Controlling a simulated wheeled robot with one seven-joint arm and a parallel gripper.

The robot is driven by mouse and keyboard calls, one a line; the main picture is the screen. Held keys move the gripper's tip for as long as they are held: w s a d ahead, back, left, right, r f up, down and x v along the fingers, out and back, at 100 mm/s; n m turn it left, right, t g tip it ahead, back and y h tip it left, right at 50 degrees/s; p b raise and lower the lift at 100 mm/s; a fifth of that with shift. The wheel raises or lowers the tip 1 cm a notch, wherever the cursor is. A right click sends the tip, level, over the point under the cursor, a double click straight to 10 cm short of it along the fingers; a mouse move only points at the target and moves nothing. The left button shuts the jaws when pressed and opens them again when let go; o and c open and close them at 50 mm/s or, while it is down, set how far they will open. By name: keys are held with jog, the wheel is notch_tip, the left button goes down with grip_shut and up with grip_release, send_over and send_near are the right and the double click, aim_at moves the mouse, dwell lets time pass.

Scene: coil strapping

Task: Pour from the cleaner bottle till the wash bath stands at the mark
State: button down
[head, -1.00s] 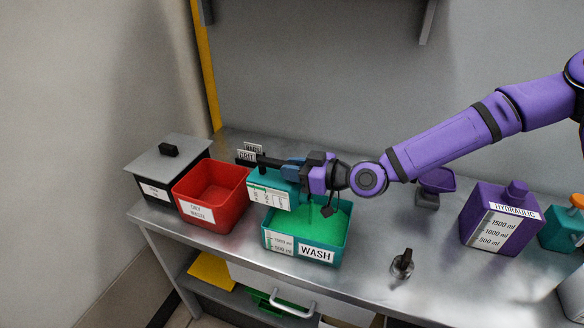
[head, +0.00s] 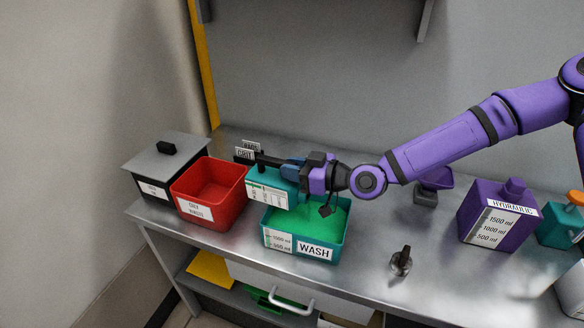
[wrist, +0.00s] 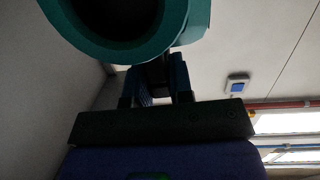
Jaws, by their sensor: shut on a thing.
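The teal cleaner bottle (head: 262,177) with a white scale label is held tipped over the back left of the wash bath in the head view. My gripper (head: 297,173) is shut on it. In the wrist view a round teal part of the bottle (wrist: 185,38) fills the top, with dark gripper parts below. The wash bath (head: 283,254) is an open teal tub marked WASH, with a millilitre scale on its front. Bright green liquid (head: 310,220) covers its inside. The bottle hides the bath's back left corner. I cannot make out a stream or the level mark.
A red open bin (head: 228,211) and a grey lidded box (head: 168,160) stand left of the bath. To the right are a small dark-handled object (head: 401,262), a purple HYDRAULIC jug (head: 497,218) and a teal bottle with an orange cap (head: 560,228).

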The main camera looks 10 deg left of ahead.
jog(key=shift+d+f+y, duration=0.2)
jog(key=shift+d+y, duration=0.05)
jog(key=shift+y, duration=0.15)
dwell(1.1)
